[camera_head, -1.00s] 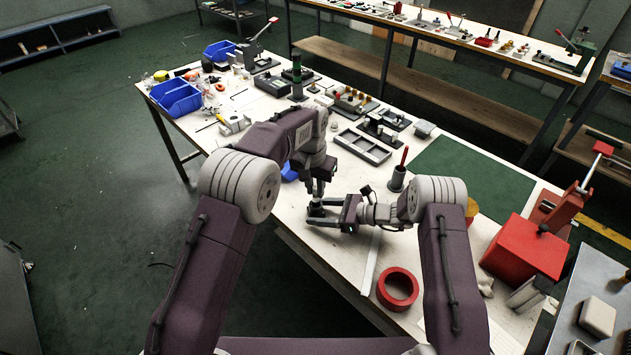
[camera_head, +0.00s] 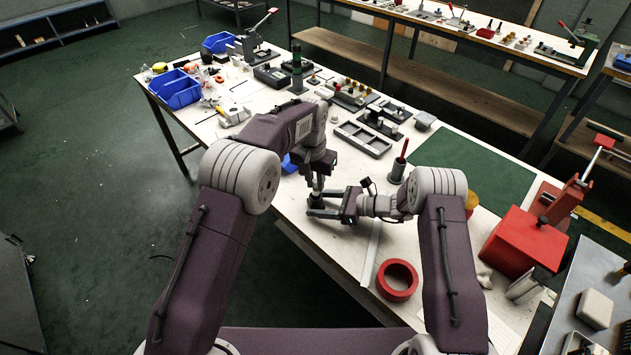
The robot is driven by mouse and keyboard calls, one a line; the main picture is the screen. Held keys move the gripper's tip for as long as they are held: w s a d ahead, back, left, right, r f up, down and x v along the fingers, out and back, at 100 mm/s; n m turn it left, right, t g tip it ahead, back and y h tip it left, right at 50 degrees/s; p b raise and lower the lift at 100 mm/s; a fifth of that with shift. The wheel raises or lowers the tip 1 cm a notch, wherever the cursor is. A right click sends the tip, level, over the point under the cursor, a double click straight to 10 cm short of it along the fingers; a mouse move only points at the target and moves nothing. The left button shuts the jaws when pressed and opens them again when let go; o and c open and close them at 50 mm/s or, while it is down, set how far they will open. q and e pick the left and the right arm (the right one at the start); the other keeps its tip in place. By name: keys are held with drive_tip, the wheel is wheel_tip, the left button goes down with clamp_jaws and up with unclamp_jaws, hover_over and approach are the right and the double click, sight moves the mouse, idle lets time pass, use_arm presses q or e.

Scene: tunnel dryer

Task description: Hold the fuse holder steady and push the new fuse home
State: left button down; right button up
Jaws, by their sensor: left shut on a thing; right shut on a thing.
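My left gripper (camera_head: 316,198) points straight down near the table's front edge, shut on a small piece that I take for the new fuse. The fuse is too small and too covered to make out. My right gripper (camera_head: 322,211) lies low over the table, pointing left, its fingers shut around a small dark thing, the fuse holder as far as I can tell. The holder is mostly hidden by the fingers. The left fingertips are right above or touching it; I cannot tell how deep the fuse sits.
A red tape roll (camera_head: 397,281) lies at the front. A grey cup (camera_head: 397,171) with a red-handled tool and a grey divided tray (camera_head: 360,139) stand behind the grippers. A red box (camera_head: 524,243) stands at the right end.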

sight(316, 194)
use_arm(q)
drive_tip(key=shift+f, duration=1.7)
drive_tip(key=c, duration=1.2)
unclamp_jaws()
drive_tip(key=shift+c, duration=0.2)
wheel_tip(316, 194, up, 12)
drive_tip(key=s, duration=0.1)
drive_tip(key=shift+s+a, duration=0.15)
drive_tip(key=shift+a, duration=0.15)
use_arm(e)
drive_tip(key=o, duration=1.4)
drive_tip(key=shift+c, duration=0.2)
